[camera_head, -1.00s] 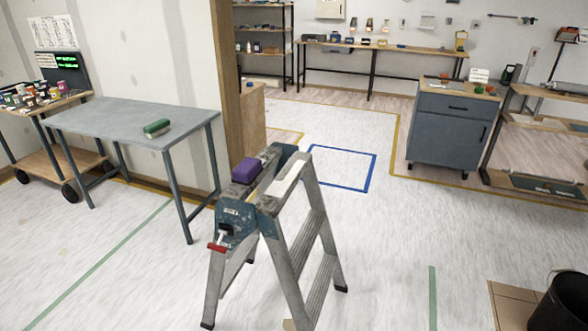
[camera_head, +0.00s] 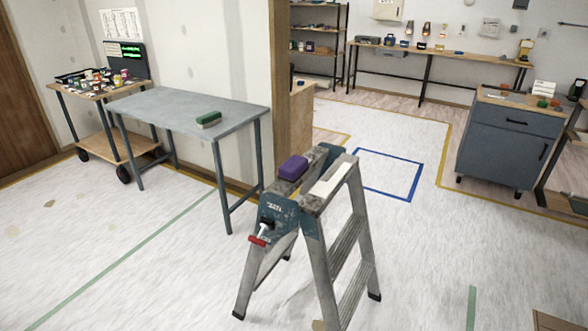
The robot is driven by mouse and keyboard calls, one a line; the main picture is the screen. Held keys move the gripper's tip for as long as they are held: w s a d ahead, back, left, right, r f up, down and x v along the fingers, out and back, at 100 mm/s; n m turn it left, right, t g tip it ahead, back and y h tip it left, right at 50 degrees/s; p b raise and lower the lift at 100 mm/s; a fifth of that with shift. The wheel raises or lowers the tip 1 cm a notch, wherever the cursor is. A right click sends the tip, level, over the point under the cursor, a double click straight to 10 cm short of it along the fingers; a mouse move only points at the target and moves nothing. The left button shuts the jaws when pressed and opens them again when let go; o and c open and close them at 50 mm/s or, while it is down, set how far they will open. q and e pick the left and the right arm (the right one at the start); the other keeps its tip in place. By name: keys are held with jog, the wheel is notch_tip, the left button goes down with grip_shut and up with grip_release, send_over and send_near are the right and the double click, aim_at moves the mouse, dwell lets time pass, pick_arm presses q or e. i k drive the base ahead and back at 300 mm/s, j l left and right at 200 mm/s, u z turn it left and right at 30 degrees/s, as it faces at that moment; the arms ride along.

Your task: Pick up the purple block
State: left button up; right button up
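The purple block (camera_head: 293,168) rests on top of a folding stepladder (camera_head: 345,178), on its left side near the blue hinge part. The ladder stands open on the floor in the middle of the view. Nothing covers the block from this side. Neither of my grippers shows in the head view.
A grey table (camera_head: 180,106) left of the ladder bears a green block (camera_head: 208,120). A wooden cart (camera_head: 100,90) with many small items stands further left. A grey cabinet (camera_head: 507,145) stands at the right, a long workbench (camera_head: 440,52) at the back. Floor at front left is clear.

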aim_at(293, 168)
jog(key=j+z, duration=0.1)
jog(key=z, duration=0.3)
jog(key=i+j+z, duration=0.1)
jog(key=z, duration=0.3)
jog(key=j+z, duration=0.15)
jog(key=z, duration=0.25)
jog(key=j+z, duration=0.3)
jog(key=j, duration=0.6)
jog(key=j+z, duration=0.3)
jog(key=j, duration=0.6)
jog(key=j+z, duration=0.35)
jog(key=j, duration=0.55)
jog(key=k, duration=0.05)
